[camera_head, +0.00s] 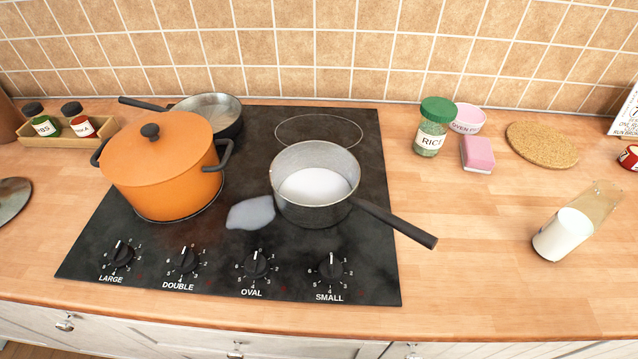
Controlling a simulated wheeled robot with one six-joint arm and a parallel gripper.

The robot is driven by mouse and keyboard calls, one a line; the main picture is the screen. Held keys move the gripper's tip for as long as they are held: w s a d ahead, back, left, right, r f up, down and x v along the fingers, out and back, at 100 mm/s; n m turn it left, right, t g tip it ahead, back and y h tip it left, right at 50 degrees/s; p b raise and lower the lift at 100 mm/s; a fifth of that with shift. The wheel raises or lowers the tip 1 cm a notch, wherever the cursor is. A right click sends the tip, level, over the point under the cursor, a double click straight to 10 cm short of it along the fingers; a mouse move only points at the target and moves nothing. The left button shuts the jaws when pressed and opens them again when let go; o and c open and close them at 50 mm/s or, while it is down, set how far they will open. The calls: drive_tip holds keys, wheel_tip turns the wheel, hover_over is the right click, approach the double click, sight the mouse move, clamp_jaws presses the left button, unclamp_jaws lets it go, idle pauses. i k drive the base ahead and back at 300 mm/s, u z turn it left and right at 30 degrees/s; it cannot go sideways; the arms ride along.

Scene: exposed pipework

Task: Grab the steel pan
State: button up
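A steel pan (315,215) stands upright on the right part of the black hob. White liquid covers its bottom. Its long dark handle (396,222) points to the lower right and reaches past the hob's right edge, over the wooden worktop. A second pan (226,127) stands at the back left, partly hidden behind an orange pot; its dark handle (142,103) points left. My gripper is not in view.
The lidded orange pot (165,185) stands left of the steel pan. A white spill (250,213) lies between them. Knobs line the hob's front.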

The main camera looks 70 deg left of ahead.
sight(312, 153)
drive_tip(key=u, duration=2.3)
drive_tip(key=k, duration=0.35)
drive_tip(key=z, duration=1)
drive_tip(key=i, duration=0.25)
drive_tip(key=u, duration=0.5)
